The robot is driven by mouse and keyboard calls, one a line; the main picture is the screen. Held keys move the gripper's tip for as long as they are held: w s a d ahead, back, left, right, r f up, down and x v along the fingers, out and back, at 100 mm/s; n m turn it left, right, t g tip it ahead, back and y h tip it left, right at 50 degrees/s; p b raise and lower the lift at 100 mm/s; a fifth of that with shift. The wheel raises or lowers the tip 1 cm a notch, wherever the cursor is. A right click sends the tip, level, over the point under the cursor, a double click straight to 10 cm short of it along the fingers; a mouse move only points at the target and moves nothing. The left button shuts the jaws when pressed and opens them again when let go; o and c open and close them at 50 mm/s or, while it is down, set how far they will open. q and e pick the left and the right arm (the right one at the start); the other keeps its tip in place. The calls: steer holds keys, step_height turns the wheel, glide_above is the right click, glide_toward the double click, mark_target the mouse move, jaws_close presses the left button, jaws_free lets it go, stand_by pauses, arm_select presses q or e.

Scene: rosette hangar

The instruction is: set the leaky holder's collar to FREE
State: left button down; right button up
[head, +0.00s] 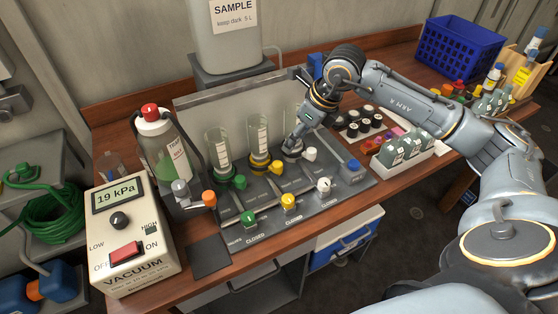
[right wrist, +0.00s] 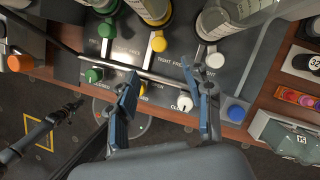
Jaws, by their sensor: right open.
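Three clear holders stand in a row on a grey panel: left with green collar lever (head: 239,181), middle with yellow lever (head: 277,168), right with white lever (head: 309,154). The panel reads TIGHT and FREE by the levers. I cannot tell which holder leaks. The vacuum box (head: 133,235) reads 19 kPa. My right gripper (head: 293,146) is at the right holder, partly hiding it. In the right wrist view its fingers (right wrist: 163,92) are apart and empty, over the front valves. The white lever (right wrist: 215,60) shows beyond them. A dark gripper, apparently my left, shows at lower left (right wrist: 55,118), fingers unclear.
Front valves, green (head: 249,218), yellow (head: 288,202) and white (head: 324,186), line the panel's front. A blue knob (head: 352,165) is to their right. A bottle (head: 160,150) stands left; vials and a blue basket (head: 459,50) stand right.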

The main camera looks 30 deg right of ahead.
mark_target(278, 163)
steer(key=p+x, duration=0.2)
steer(key=x, duration=1)
steer(key=shift+a, duration=0.1)
jaws_close()
